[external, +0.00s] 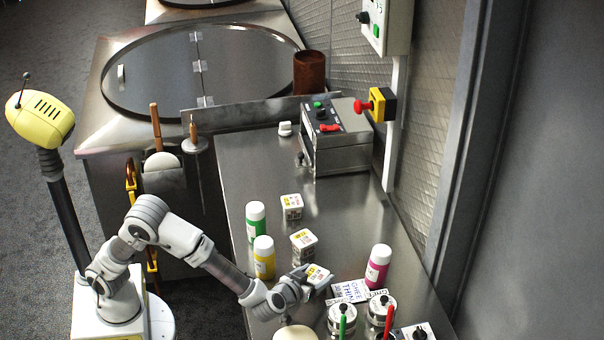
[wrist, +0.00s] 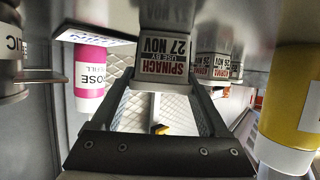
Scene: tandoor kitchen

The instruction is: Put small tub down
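The small tub (external: 318,274) has a white, printed lid and sits at the end of my gripper (external: 306,285) over the steel counter. In the wrist view, which shows the scene upside down, the tub (wrist: 163,70) is labelled "SPINACH USE BY 27 NOV". It lies between my two fingertips (wrist: 163,80), which close on its sides. A dark reflection shows beside its base, so it is at or close above the counter; I cannot tell whether it touches.
Similar tubs stand on the steel counter (external: 340,215), one nearby (external: 303,243) and one farther back (external: 291,206). A yellow bottle (external: 264,258) and green bottle (external: 256,222) stand left, a pink bottle (external: 378,266) right. Labelled cards (external: 348,291) and lidded jars (external: 341,319) crowd the front.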

